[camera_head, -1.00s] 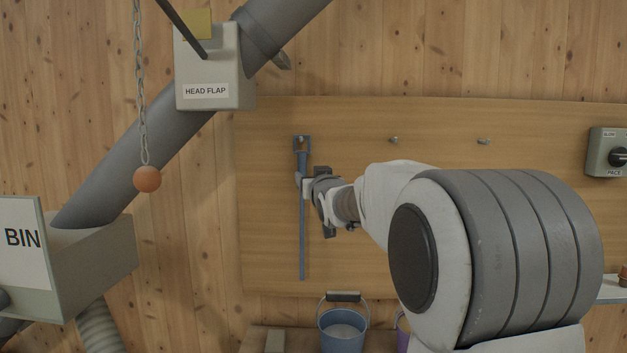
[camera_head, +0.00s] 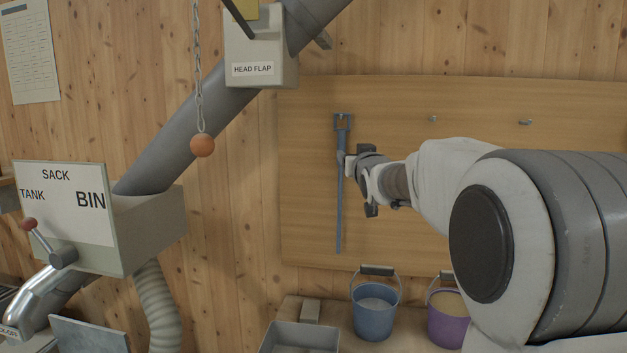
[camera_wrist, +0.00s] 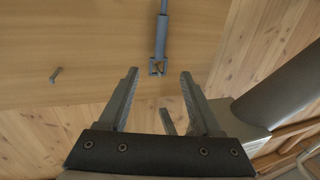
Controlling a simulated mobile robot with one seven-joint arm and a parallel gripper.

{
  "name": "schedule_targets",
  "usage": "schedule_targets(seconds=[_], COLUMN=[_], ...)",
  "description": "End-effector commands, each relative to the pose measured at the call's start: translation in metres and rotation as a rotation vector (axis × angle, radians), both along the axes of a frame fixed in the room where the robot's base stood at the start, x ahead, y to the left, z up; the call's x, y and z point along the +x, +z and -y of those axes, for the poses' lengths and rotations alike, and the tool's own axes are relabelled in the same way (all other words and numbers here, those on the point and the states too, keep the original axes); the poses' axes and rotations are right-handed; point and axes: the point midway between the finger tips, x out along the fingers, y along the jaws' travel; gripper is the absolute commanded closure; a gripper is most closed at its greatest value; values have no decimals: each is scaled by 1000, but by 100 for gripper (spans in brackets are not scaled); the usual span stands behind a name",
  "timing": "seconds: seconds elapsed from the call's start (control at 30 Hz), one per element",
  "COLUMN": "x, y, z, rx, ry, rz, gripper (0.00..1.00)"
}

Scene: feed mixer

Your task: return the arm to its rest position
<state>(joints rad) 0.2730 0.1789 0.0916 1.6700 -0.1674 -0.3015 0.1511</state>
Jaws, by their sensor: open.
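My gripper (camera_head: 360,178) is in front of the wooden wall board, beside the long blue tool (camera_head: 340,215) that hangs on a peg there. In the wrist view my gripper (camera_wrist: 158,75) is open, with nothing held between its two fingers. The tool (camera_wrist: 161,35) shows there past the fingertips, its slotted end lying in the picture between them. I cannot tell how far apart they are in depth. My arm reaches in from the right of the head view and hides part of the board.
Two empty pegs are on the board (camera_head: 480,170). A blue bucket (camera_head: 374,318) and a purple bucket (camera_head: 444,325) stand below.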

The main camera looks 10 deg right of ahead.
Motion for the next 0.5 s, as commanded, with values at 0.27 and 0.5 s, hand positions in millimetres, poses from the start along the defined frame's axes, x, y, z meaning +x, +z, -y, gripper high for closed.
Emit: schedule_targets(seconds=[0.27,0.5], x=[-54,-165], y=[-20,-79], z=[-27,-63], rx=[8,26], ry=[1,12], rz=[-168,-481], gripper=[34,34])
